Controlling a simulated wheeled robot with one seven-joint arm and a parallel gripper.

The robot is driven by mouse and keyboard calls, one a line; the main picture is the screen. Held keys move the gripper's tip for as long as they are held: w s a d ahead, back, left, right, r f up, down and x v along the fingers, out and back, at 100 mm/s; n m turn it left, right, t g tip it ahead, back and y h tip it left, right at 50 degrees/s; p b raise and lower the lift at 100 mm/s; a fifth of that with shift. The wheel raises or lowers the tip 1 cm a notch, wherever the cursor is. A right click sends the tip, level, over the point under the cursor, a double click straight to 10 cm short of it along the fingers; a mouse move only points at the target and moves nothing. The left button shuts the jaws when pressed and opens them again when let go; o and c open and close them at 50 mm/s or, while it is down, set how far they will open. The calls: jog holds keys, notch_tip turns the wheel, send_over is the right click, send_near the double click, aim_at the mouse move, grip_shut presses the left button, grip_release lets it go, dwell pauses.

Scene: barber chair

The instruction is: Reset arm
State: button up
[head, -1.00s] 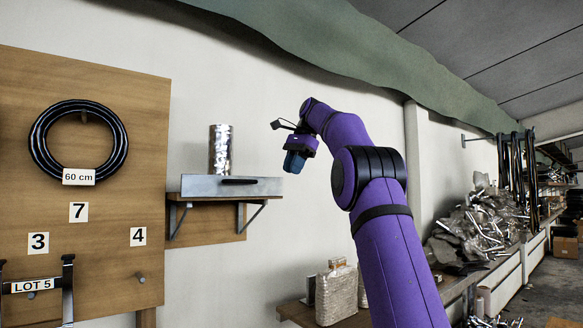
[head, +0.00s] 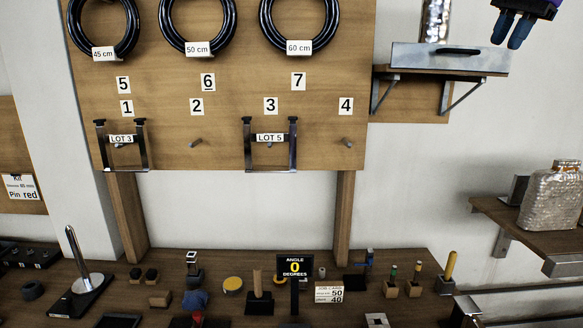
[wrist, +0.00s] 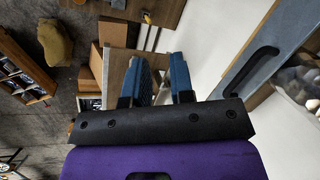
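My gripper (head: 512,29) hangs in the top right corner of the head view, with only its blue fingers and a bit of purple body showing. It is in the air near the small wall shelf with the grey metal box (head: 410,56). In the wrist view my gripper (wrist: 161,78) shows two blue fingers standing apart, with nothing held between them. The rest of my arm is outside the head view.
A wooden board (head: 240,130) carries black rings, numbered labels and metal hooks. Below it, a bench (head: 235,272) holds several small tools and a black angle sign (head: 295,267). A silvery bottle (head: 551,200) stands on a shelf at the right.

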jog(key=s+a+f+n, duration=0.3)
jog(key=s+f+n, duration=0.1)
jog(key=s+f, duration=0.4)
jog(key=s+a+f+n+t+h, duration=0.1)
jog(key=s+a+f+n, duration=0.2)
jog(key=s+f, duration=0.6)
jog(key=s+a+f+n+t+h, duration=0.1)
jog(key=s+a+f+n, duration=0.3)
jog(key=s+f, duration=0.5)
jog(key=shift+s+n, duration=0.25)
jog(key=shift+n, duration=0.25)
